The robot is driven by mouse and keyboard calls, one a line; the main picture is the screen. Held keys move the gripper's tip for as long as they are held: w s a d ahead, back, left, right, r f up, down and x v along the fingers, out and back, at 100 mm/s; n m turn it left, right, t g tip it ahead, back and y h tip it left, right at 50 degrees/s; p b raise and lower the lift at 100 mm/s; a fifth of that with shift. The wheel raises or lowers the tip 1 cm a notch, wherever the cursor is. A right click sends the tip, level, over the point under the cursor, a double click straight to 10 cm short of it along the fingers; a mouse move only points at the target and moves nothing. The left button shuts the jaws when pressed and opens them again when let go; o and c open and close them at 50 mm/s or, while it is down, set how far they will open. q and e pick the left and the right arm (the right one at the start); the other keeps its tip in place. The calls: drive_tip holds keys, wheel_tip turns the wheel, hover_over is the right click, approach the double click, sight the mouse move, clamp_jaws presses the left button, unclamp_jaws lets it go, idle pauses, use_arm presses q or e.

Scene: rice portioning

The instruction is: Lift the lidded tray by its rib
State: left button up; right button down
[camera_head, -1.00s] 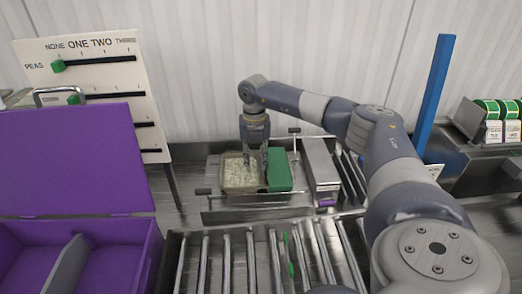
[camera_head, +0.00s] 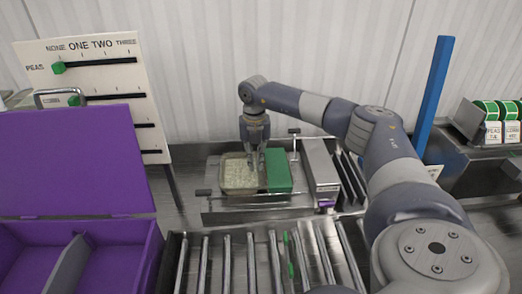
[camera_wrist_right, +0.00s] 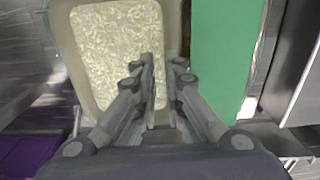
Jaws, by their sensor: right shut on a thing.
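The tray holding pale rice (camera_head: 237,176) sits on the metal station, with a green block (camera_head: 279,170) close on its right. Both also show in the right wrist view, the tray's rice (camera_wrist_right: 115,50) at left and the green block (camera_wrist_right: 222,60) at right. My right gripper (camera_head: 254,163) points down over the right part of the tray. In the wrist view its fingers (camera_wrist_right: 160,72) are close together over the tray's right side, shut on the rib, which they mostly hide. The tray looks level and low; I cannot tell whether it is clear of the surface. My left gripper is not in view.
A grey metal box (camera_head: 321,170) stands right of the green block. Rollers (camera_head: 250,255) lie in front. A purple bin (camera_head: 100,255) with its raised lid is at left, before a slider board (camera_head: 110,80). A blue post (camera_head: 432,95) stands at right.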

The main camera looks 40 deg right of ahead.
sight(255, 163)
drive_tip(key=shift+r, duration=0.15)
drive_tip(key=shift+r+p, duration=1.9)
drive_tip(key=shift+r, duration=0.25)
